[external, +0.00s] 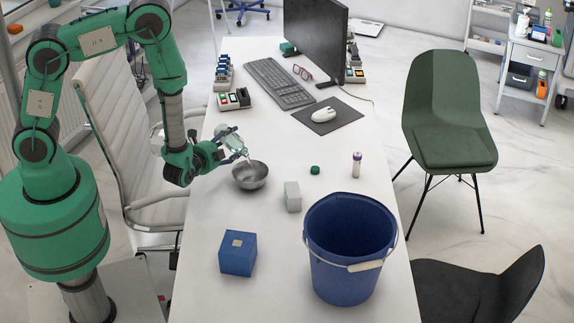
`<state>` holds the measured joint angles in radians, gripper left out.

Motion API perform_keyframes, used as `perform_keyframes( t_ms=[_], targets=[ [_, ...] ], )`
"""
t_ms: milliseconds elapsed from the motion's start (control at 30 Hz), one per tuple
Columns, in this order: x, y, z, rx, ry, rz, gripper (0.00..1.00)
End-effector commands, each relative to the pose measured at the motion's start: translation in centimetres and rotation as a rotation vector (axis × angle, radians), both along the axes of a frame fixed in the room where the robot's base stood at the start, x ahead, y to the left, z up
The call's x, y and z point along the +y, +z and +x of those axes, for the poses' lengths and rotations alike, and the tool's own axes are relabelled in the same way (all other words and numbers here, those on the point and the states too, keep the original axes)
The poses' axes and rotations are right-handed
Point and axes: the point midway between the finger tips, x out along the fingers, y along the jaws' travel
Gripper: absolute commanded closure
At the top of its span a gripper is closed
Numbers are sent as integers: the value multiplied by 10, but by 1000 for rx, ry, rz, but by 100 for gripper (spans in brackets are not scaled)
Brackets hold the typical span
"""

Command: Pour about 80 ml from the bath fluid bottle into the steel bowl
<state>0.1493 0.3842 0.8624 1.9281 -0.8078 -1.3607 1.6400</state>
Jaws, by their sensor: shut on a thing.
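The steel bowl (250,178) stands upright on the white table, near its left edge. My gripper (226,149) is just up and left of the bowl and is shut on a clear bottle (234,141). The bottle is tilted, with its mouth end low toward the bowl. A thin clear streak below the mouth looks like liquid running into the bowl. How much liquid is in the bottle or the bowl is too small to tell.
A blue bucket (347,275) and a blue box (237,253) stand at the front. A small white block (292,197), a green cap (315,170) and a purple-topped vial (357,164) stand right of the bowl. A keyboard (279,83), mouse (316,114) and monitor (314,38) lie behind.

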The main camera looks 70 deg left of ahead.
Motion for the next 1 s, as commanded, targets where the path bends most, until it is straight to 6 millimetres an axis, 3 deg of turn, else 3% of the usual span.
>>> perform_keyframes(
  t_ms=[1000],
  targets=[
    [13, 5, 0, 10, 0, 44, 70]
  ],
)
